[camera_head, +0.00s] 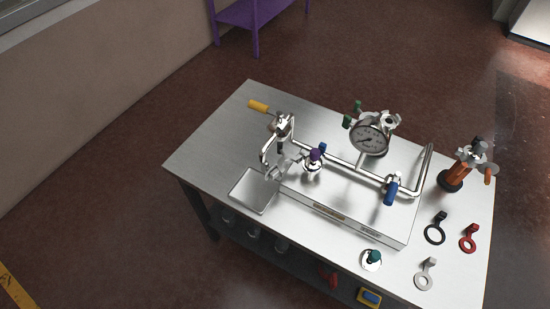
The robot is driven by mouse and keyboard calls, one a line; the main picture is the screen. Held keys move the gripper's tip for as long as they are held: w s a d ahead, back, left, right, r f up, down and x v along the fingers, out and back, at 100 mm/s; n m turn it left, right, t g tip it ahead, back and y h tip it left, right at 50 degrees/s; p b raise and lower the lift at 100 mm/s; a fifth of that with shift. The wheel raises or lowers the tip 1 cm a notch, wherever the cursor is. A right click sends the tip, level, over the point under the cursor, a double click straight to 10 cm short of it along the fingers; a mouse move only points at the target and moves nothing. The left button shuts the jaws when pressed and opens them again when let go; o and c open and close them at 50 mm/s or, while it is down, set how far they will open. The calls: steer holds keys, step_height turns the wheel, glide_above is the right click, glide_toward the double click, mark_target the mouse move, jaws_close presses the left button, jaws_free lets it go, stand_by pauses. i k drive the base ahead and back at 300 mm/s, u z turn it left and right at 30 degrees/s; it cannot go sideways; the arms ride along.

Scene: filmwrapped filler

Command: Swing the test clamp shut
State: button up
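A steel clamp-like fitting (283,125) with a yellow handle (258,106) sits at the left end of the pipework on the steel bench. Its handle sticks out to the upper left. It looks like the test clamp, but no label shows that. The picture is too small to tell whether its jaws are open or closed. A second silvery fitting (284,167) lies lower down, above a small square tray (246,204). My gripper is not in view.
The bench (212,150) carries a pressure gauge (369,140), a purple-knobbed valve (315,156), a blue handle (391,192), and a stand with orange-handled items (468,165). Black (427,236), red (463,245) and white (418,283) rings lie right. The bench's left end is clear.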

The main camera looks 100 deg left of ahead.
mark_target(276, 171)
steer(key=k, duration=2.35)
steer(key=u, duration=1.75)
steer(key=i, duration=0.5)
steer(key=z, duration=0.15)
